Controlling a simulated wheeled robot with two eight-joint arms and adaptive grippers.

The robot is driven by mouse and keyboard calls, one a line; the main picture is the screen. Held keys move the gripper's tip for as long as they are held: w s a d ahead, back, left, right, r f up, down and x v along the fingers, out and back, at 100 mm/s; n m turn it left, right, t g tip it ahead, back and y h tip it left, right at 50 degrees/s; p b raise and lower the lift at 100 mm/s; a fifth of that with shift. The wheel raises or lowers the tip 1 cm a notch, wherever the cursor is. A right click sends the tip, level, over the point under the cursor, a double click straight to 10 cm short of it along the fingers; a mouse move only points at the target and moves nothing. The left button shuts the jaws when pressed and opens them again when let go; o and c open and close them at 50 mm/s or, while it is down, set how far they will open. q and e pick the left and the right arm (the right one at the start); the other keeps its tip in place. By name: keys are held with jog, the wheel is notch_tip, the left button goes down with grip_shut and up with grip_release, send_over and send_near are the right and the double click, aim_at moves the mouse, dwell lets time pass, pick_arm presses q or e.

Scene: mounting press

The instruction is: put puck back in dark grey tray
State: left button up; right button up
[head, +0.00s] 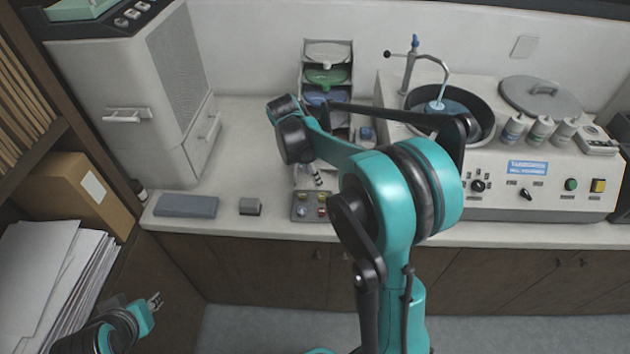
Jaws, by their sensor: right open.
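The dark grey tray (299,213) lies on the worktop near its front edge, left of my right arm. Several small pucks with yellow, red and purple tops sit in it. My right gripper (315,180) is open just above and behind the tray, small in the picture; I see nothing held in it. Which puck the task means I cannot tell. My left gripper (156,301) is low at the left, in front of the cabinets and away from the tray; its jaws are too small to judge.
A rack (329,75) with coloured dishes stands behind. A polishing machine (533,190) fills the right; a tall grey machine (135,110) stands left. My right arm hides some worktop.

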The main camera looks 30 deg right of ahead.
jog(key=s+a+r+m+t+y, duration=0.1)
jog(key=s+a+r+m+t, duration=0.1)
jog(key=s+a+m, duration=0.4)
jog(key=s+a+r+m+t+y, duration=0.2)
jog(key=s+a+m+t, duration=0.3)
jog(key=s+m, duration=0.7)
jog(key=shift+s+a+r, duration=0.35)
jog(key=shift+s+a, duration=0.05)
jog(key=shift+s, duration=0.05)
jog(key=shift+f+b, duration=0.4)
